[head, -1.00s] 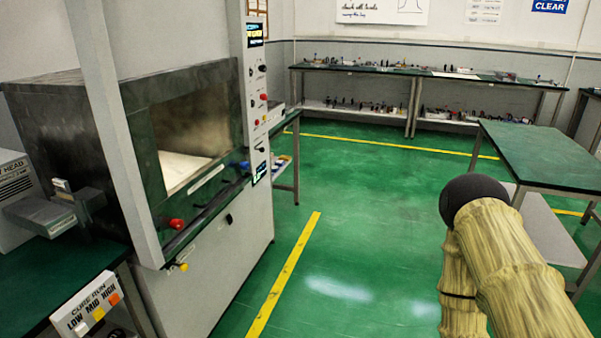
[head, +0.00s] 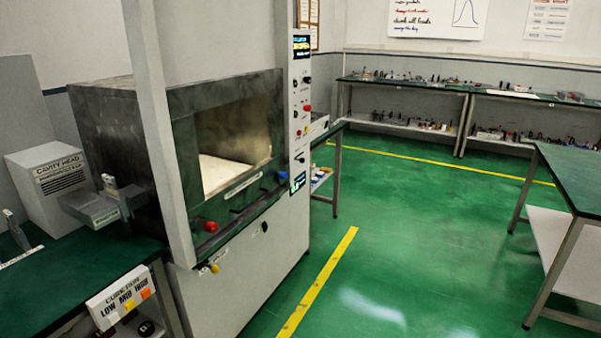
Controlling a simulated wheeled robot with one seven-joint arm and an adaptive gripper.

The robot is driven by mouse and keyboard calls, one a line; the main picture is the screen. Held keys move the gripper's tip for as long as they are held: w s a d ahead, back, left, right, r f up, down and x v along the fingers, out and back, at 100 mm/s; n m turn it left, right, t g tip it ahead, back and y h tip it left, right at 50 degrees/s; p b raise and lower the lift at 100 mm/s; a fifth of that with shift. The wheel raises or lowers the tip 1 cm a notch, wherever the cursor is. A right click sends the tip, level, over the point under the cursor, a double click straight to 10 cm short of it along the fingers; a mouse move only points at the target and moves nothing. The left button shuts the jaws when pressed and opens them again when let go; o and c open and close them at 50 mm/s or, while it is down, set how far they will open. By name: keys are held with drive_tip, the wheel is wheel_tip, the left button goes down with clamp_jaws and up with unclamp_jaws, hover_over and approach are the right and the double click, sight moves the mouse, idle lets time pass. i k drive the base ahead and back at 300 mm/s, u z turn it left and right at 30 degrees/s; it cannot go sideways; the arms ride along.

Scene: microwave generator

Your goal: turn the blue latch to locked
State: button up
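A small blue part (head: 283,177), which looks like the blue latch, sits at the right end of the front ledge of the microwave generator cabinet (head: 254,252). It is too small to tell which way it is turned. A red knob (head: 211,226) sits at the left end of the same ledge, and a yellow knob (head: 215,268) is below it. The cabinet's chamber opening (head: 235,140) shows a pale floor inside. My gripper is not in view.
A control panel (head: 301,110) runs up the cabinet's right edge. A green bench with a cavity head box (head: 55,172) and a cure run button box (head: 122,300) stands at left. Green floor (head: 400,240) is open in front and right, up to a table (head: 570,180).

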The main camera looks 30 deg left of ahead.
sight(280, 177)
drive_tip(key=u, duration=0.35)
drive_tip(key=i, duration=0.95)
drive_tip(key=u, duration=1.1)
drive_tip(key=i, duration=0.45)
drive_tip(key=u, duration=0.45)
